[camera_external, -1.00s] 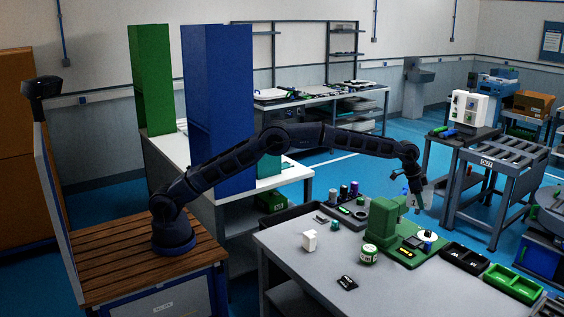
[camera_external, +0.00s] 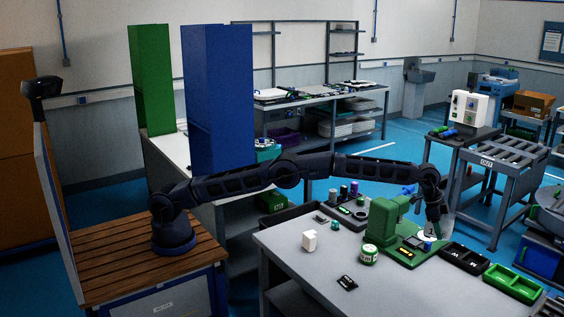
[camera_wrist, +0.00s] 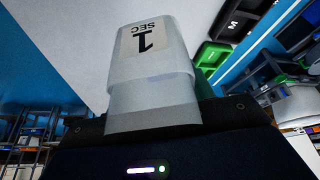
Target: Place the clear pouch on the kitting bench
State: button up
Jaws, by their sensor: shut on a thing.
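In the wrist view the clear pouch (camera_wrist: 150,75) is translucent whitish, with a pale label reading "1 SEC" that appears upside down. It fills the middle of the picture above the gripper body. The kitting bench may be the grey bench (camera_external: 300,265) in front, with its light top (camera_wrist: 85,35) behind the pouch in the wrist view. I cannot tell whether the pouch touches it.
A green fixture (camera_external: 383,220) stands on the bench close to my gripper. A black tray (camera_external: 465,257) and a green tray (camera_external: 512,283) lie along the bench's right side. The bench's front is mostly clear.

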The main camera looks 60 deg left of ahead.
aim_at(430, 287)
notch_tip(430, 287, down, 24)
jog(key=shift+r, duration=0.15)
dwell(0.8)
jog(key=o, duration=0.9)
jog(key=shift+o, duration=0.2)
